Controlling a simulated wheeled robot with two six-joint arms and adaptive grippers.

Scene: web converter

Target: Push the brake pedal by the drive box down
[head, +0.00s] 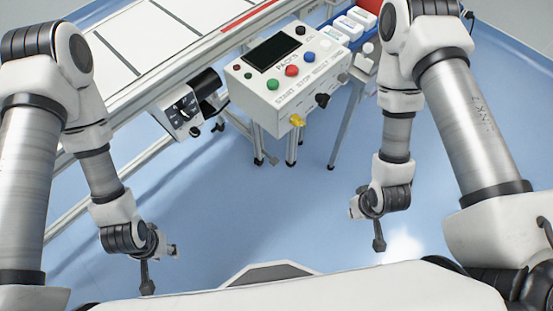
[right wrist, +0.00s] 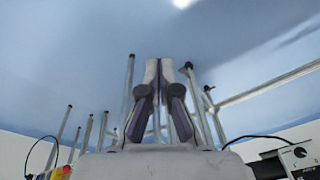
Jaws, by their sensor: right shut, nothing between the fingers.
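The drive box (head: 180,110), a light box with a black dial face, hangs under the conveyor at the left of the head view, with a black motor (head: 206,84) beside it. It also shows at the lower right of the right wrist view (right wrist: 300,155). I cannot make out a brake pedal clearly in either view. My right gripper (head: 379,243) is low over the floor, right of and apart from the drive box. Its fingers (right wrist: 166,85) are together and empty. My left gripper (head: 147,285) is low at the left, seen from above; its opening is unclear.
A white control box (head: 285,75) with a screen, coloured buttons and a yellow knob (head: 297,119) stands at the conveyor (head: 150,35). Metal legs (head: 345,125) stand below it. White packs (head: 350,25) lie on a blue tray. The blue floor (head: 265,215) between my arms is clear.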

